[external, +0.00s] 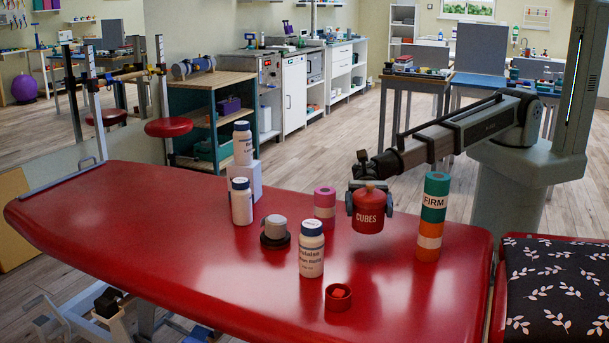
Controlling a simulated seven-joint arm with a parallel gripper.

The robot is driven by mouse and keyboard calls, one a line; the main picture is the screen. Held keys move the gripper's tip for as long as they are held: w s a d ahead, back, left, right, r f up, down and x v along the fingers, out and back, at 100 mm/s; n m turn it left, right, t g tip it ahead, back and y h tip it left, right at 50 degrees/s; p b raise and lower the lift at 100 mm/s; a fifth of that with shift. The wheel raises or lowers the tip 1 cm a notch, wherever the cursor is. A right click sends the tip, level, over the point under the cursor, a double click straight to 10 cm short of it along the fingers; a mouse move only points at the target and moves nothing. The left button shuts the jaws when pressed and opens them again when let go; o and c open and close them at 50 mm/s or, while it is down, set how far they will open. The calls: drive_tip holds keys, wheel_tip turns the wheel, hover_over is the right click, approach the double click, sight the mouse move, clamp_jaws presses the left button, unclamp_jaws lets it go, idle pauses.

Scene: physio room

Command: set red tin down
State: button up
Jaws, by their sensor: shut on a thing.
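The red tin (368,212), labelled "CUBES", is upright above the red treatment table (190,235), with a darker shadow under it on the surface. My gripper (369,196) comes from the right and is shut on the tin, one dark finger on each side.
Near the tin stand a teal and orange "FIRM" roll stack (430,217), a pink roll (325,203), a white bottle (311,249), a small red cup (338,297) and a grey-topped dark object (275,232). More bottles (242,201) stand left. The table's left part is clear.

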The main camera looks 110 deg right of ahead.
sight(368, 185)
drive_tip(key=shift+w+d+r, duration=0.1)
drive_tip(key=shift+d+r, duration=0.15)
drive_tip(key=shift+r, duration=1.3)
drive_tip(key=shift+w+d+r, duration=0.1)
drive_tip(key=shift+d+r, duration=0.1)
drive_tip(key=shift+r, duration=1.3)
drive_tip(key=w+d+m+t+h, duration=0.3)
drive_tip(key=w+d+t, duration=0.1)
drive_tip(key=d, duration=1.3)
drive_tip(key=w+d+m+t+h, duration=0.3)
drive_tip(key=d, duration=1.5)
drive_tip(key=shift+a+f, duration=0.1)
drive_tip(key=shift+f, duration=7.45)
drive_tip(key=shift+f, duration=0.15)
drive_tip(key=o, duration=1)
drive_tip(key=shift+c, duration=0.2)
